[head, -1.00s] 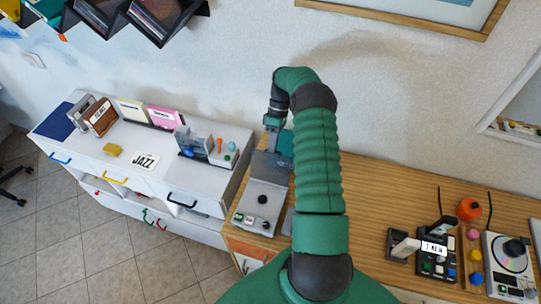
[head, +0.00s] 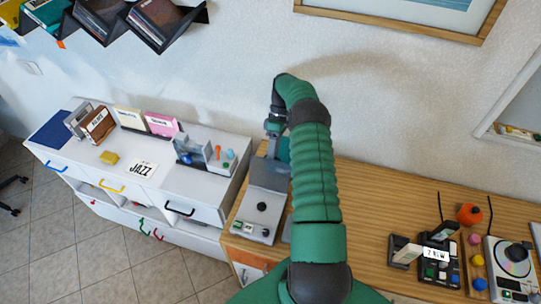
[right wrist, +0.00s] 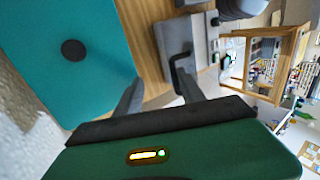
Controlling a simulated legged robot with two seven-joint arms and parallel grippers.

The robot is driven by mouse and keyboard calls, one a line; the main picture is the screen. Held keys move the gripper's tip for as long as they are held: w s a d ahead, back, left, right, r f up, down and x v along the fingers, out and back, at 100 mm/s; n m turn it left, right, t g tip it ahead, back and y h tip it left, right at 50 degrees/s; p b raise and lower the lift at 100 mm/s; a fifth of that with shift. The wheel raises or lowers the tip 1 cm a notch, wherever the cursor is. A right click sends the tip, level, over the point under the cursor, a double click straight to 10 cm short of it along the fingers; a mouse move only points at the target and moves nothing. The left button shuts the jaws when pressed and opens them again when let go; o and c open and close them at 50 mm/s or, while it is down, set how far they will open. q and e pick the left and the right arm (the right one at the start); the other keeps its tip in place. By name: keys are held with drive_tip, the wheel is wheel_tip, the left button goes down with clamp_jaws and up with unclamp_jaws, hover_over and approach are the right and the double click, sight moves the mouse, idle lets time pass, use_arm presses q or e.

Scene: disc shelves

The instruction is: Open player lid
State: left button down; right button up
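The grey player (head: 257,222) stands on the wooden top, with a round black knob and small buttons at its front. Its darker grey lid (head: 268,174) lies flat over the rear part as far as I can see; my arm hides part of its right side. My right gripper reaches down behind the player, its fingertips hidden in the head view. In the right wrist view the right gripper (right wrist: 157,88) is open, its two fingers apart with nothing between them. One finger is close to a black handle (right wrist: 180,66) on a grey surface; contact cannot be told. My left gripper is not in view.
A teal block with a black knob (right wrist: 72,50) is beside the fingers in the wrist view. White drawers (head: 130,190) stand left. Another player with a disc (head: 512,262) and a black button box (head: 437,272) are at right. The middle wooden top is bare.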

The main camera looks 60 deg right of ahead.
drive_tip(key=shift+d+f, duration=0.2)
drive_tip(key=shift+d, duration=0.2)
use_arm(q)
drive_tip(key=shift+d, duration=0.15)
use_arm(e)
drive_tip(key=shift+w+a+r, duration=0.15)
drive_tip(key=shift+a+r, duration=0.15)
drive_tip(key=shift+a, duration=0.1)
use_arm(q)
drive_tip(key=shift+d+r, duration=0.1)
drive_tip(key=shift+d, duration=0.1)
use_arm(e)
drive_tip(key=shift+d, duration=0.15)
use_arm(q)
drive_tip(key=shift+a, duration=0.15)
use_arm(e)
drive_tip(key=shift+r, duration=0.1)
